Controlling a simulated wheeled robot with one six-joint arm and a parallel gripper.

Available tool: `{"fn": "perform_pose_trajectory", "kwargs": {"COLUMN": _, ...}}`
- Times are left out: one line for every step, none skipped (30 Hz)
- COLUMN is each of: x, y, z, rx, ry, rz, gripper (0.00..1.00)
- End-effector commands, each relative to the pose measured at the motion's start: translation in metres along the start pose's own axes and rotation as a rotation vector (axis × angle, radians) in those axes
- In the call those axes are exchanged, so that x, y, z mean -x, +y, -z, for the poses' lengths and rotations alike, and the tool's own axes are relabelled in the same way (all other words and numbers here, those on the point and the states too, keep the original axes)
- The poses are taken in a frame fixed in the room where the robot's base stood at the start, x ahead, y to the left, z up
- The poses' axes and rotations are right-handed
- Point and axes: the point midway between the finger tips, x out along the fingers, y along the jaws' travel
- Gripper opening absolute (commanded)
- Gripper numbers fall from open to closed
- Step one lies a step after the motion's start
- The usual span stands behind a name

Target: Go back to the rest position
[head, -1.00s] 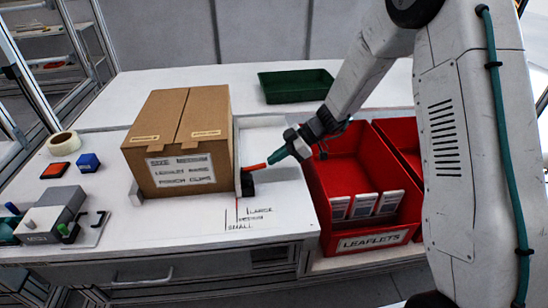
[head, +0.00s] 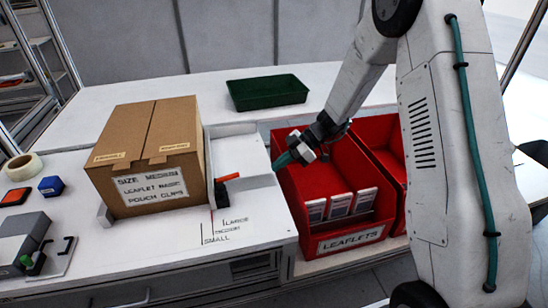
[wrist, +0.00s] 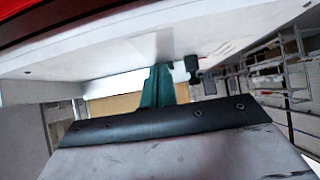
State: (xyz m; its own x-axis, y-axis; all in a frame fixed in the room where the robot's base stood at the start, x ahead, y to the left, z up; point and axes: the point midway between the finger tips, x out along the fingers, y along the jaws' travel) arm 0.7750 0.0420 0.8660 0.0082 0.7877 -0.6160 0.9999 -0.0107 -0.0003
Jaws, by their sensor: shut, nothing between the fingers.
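My gripper (head: 282,160) is shut and empty. In the head view its teal fingers point left and down, over the left wall of the red leaflet bin. The fingertips are apart from the orange lever (head: 229,177) on the black clamp (head: 221,193) beside the box. In the wrist view my teal fingers (wrist: 156,88) are together, with a pale surface above them. The cardboard box (head: 151,155), its flaps closed, stands on the white table, left of the clamp.
The red leaflet bin (head: 348,241) holds several white packs, with another red bin to its right. A green tray (head: 267,93) lies at the back. A tape roll (head: 24,166), a red-orange block (head: 15,197) and a blue block (head: 51,186) are at left.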

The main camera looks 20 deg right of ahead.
Motion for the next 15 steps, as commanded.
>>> {"fn": "perform_pose_trajectory", "kwargs": {"x": 0.000, "y": 0.000, "z": 0.000, "rx": 0.000, "ry": 0.000, "rz": 0.000, "gripper": 0.00}}
{"fn": "perform_pose_trajectory", "kwargs": {"x": 0.000, "y": 0.000, "z": 0.000, "rx": 0.000, "ry": 0.000, "rz": 0.000, "gripper": 0.00}}
{"fn": "perform_pose_trajectory", "kwargs": {"x": 0.000, "y": 0.000, "z": 0.000, "rx": -0.002, "ry": 0.000, "rz": 0.000, "gripper": 0.00}}
{"fn": "perform_pose_trajectory", "kwargs": {"x": 0.000, "y": 0.000, "z": 0.000, "rx": -0.008, "ry": 0.000, "rz": 0.000, "gripper": 0.00}}
{"fn": "perform_pose_trajectory", "kwargs": {"x": 0.000, "y": 0.000, "z": 0.000, "rx": -0.021, "ry": 0.000, "rz": 0.000, "gripper": 0.00}}
{"fn": "perform_pose_trajectory", "kwargs": {"x": 0.000, "y": 0.000, "z": 0.000, "rx": -0.051, "ry": 0.000, "rz": 0.000, "gripper": 0.00}}
{"fn": "perform_pose_trajectory", "kwargs": {"x": 0.000, "y": 0.000, "z": 0.000, "rx": -0.084, "ry": 0.001, "rz": 0.001, "gripper": 0.00}}
{"fn": "perform_pose_trajectory", "kwargs": {"x": 0.000, "y": -0.001, "z": 0.000, "rx": -0.125, "ry": 0.000, "rz": 0.004, "gripper": 0.00}}
{"fn": "perform_pose_trajectory", "kwargs": {"x": 0.000, "y": -0.004, "z": -0.001, "rx": -0.194, "ry": -0.005, "rz": 0.015, "gripper": 0.00}}
{"fn": "perform_pose_trajectory", "kwargs": {"x": -0.001, "y": -0.008, "z": -0.002, "rx": -0.257, "ry": -0.012, "rz": 0.029, "gripper": 0.00}}
{"fn": "perform_pose_trajectory", "kwargs": {"x": -0.003, "y": -0.015, "z": -0.005, "rx": -0.328, "ry": -0.023, "rz": 0.049, "gripper": 0.00}}
{"fn": "perform_pose_trajectory", "kwargs": {"x": -0.004, "y": -0.026, "z": -0.009, "rx": -0.431, "ry": -0.042, "rz": 0.079, "gripper": 0.00}}
{"fn": "perform_pose_trajectory", "kwargs": {"x": -0.003, "y": -0.035, "z": -0.009, "rx": -0.507, "ry": -0.061, "rz": 0.100, "gripper": 0.00}}
{"fn": "perform_pose_trajectory", "kwargs": {"x": 0.000, "y": -0.045, "z": -0.007, "rx": -0.580, "ry": -0.084, "rz": 0.117, "gripper": 0.00}}
{"fn": "perform_pose_trajectory", "kwargs": {"x": 0.006, "y": -0.057, "z": -0.003, "rx": -0.671, "ry": -0.120, "rz": 0.134, "gripper": 0.00}}
